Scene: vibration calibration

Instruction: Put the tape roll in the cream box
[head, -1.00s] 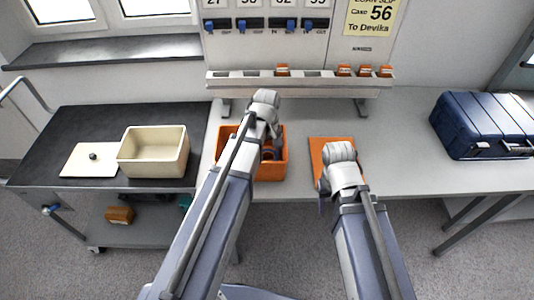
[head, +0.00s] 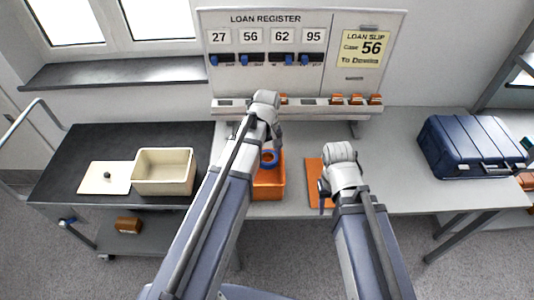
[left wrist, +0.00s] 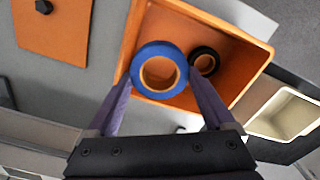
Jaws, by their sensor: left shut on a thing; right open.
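A blue tape roll (head: 268,158) is between the fingers of my left gripper (head: 270,150), at the orange box (head: 268,192). In the left wrist view the blue roll (left wrist: 144,84) is at the fingertips (left wrist: 158,82), over the open orange box (left wrist: 245,62). A smaller black ring (left wrist: 205,60) lies inside that box. The cream box (head: 162,188) stands open on the dark cart at left; it also shows at the right of the left wrist view (left wrist: 288,115). My right gripper (head: 322,194) is open and empty over the orange panel.
A cream lid (head: 100,186) with a dark knob lies left of the cream box on the cart top (head: 75,150). An orange panel (head: 313,170) lies right of the orange box. A blue case (head: 468,148) stands at right. The loan register board (head: 300,90) stands behind.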

